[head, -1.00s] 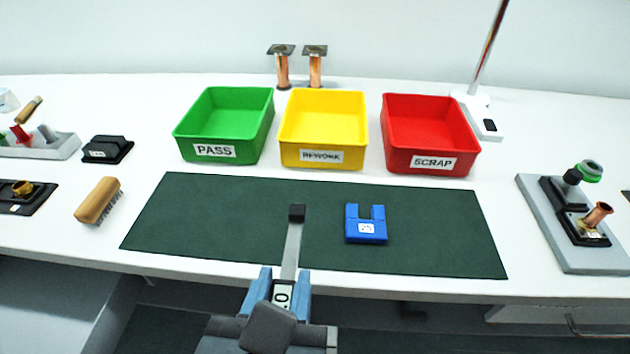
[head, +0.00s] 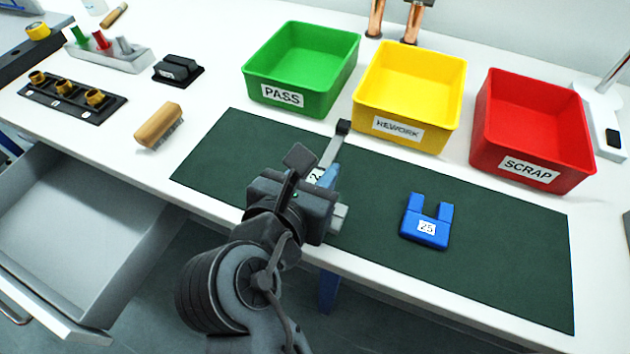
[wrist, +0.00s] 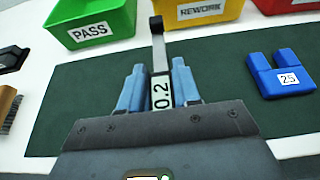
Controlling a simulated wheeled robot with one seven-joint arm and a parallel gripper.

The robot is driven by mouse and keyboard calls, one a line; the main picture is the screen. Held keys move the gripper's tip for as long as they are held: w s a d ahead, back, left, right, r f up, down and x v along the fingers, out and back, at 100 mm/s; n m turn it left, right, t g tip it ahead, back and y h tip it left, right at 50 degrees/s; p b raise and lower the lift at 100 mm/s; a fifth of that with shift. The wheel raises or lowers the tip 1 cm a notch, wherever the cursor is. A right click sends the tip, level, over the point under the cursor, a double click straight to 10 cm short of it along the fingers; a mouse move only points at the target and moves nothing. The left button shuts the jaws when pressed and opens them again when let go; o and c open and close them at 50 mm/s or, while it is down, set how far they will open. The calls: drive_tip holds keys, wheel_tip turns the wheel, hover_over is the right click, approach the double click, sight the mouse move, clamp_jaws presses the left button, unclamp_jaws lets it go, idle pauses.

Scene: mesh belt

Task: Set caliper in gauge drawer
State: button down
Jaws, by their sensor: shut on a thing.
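In the head view the caliper (head: 332,150) points away from me over the green mat, and my wrist hides most of the fingers. Whether it touches the mat I cannot tell. The gauge drawer (head: 85,225) is an open grey drawer under the bench at the left. Its visible floor is bare, and it lies to the left of my gripper.
A blue gauge (head: 426,222) lies on the green mat (head: 500,270). The green PASS (head: 290,95), yellow REWORK (head: 405,125) and red SCRAP (head: 520,170) bins stand behind it. A brush (head: 158,125) and a plug holder (head: 75,97) are at left, near the bench edge above the drawer.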

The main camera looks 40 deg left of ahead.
drive_tip(key=shift+w+a+f, duration=0.35)
drive_tip(key=shift+a+f, duration=0.05)
drive_tip(key=shift+a, duration=0.1)
drive_tip(key=shift+f, duration=1.95)
drive_tip(key=c, duration=0.8)
unclamp_jaws()
drive_tip(key=shift+f, duration=0.15)
